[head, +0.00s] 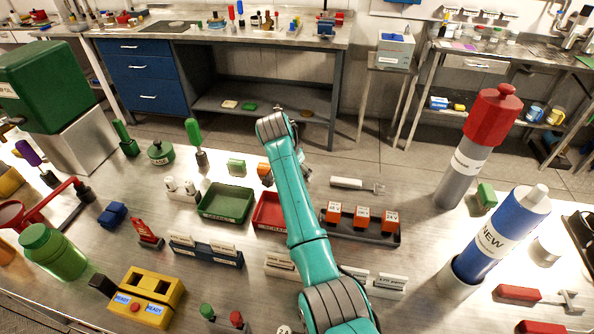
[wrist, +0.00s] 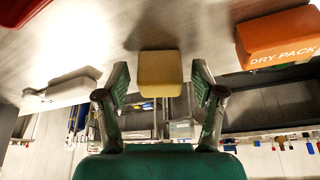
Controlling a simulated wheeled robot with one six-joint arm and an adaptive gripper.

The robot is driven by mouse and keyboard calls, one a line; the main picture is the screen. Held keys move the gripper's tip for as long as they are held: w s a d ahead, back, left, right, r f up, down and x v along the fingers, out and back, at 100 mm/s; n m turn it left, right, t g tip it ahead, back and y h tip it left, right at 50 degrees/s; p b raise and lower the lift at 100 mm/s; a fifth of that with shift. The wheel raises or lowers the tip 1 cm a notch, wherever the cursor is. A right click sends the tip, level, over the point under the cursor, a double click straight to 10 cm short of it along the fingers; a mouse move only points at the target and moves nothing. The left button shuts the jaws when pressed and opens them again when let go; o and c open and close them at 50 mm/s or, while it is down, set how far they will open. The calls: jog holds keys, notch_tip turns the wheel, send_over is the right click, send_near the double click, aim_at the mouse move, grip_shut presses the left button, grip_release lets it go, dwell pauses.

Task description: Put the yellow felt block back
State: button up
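The yellow felt block (wrist: 160,74) is in the middle of the wrist view, between the two fingers of my gripper (wrist: 160,86). The fingers are open, with a narrow gap on each side of the block. A shadow falls on the steel tabletop (wrist: 105,35) by the block; I cannot tell whether the block touches the top. In the head view my teal arm reaches over the bench and hides the gripper and the yellow block.
An orange DRY PACK block (wrist: 278,40) is close by on the right in the wrist view. A green tray (head: 226,203) and a red tray (head: 268,212) stand left of my arm. A dark tray (head: 360,232) with orange blocks is right of it. A white-handled tool (head: 350,184) lies behind that tray.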

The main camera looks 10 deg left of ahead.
jog(key=v, duration=1.2)
jog(key=shift+r, duration=0.15)
